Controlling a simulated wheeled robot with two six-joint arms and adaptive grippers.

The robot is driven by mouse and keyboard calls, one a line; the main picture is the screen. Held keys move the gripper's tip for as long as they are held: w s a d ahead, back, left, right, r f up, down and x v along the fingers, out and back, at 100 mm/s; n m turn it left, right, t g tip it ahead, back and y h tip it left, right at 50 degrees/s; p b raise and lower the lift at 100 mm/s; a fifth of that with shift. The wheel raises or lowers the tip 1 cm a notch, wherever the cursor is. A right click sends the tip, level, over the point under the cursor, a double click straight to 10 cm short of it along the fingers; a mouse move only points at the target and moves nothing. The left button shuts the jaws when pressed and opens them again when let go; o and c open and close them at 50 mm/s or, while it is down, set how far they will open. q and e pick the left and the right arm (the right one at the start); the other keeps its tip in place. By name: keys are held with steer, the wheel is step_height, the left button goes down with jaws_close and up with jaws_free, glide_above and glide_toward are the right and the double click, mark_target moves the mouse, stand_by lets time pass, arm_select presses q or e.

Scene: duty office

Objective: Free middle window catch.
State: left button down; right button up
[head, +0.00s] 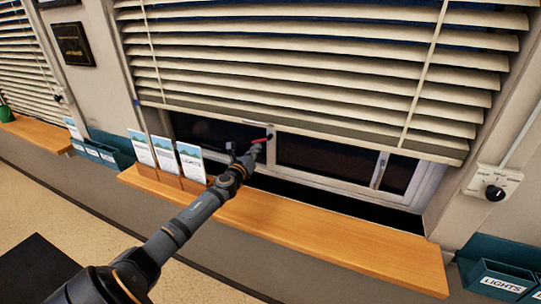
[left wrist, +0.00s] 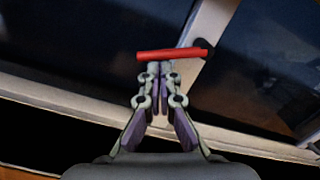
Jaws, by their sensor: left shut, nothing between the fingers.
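The window catch is a red handle (head: 263,139) on the pale upright frame bar of the window (head: 310,160), under the lower edge of the blind. In the left wrist view the red handle (left wrist: 172,54) lies nearly level, with its dark pivot (left wrist: 206,47) at the right end on the frame. My left gripper (head: 256,150) is at the catch, and its closed fingertips (left wrist: 160,67) are just below the handle. The fingers are shut and empty. I cannot tell whether they touch the handle. My right gripper is not in view.
A slatted blind (head: 320,60) hangs over the upper window. A wooden sill (head: 330,232) runs below, with leaflet holders (head: 190,160) to the left of the gripper. A dial switch (head: 494,192) and a teal bin labelled LIGHTS (head: 500,282) are at the right.

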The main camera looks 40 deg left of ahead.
arm_select(q)
steer(key=shift+a+r+m, duration=0.15)
steer(key=shift+m, duration=0.35)
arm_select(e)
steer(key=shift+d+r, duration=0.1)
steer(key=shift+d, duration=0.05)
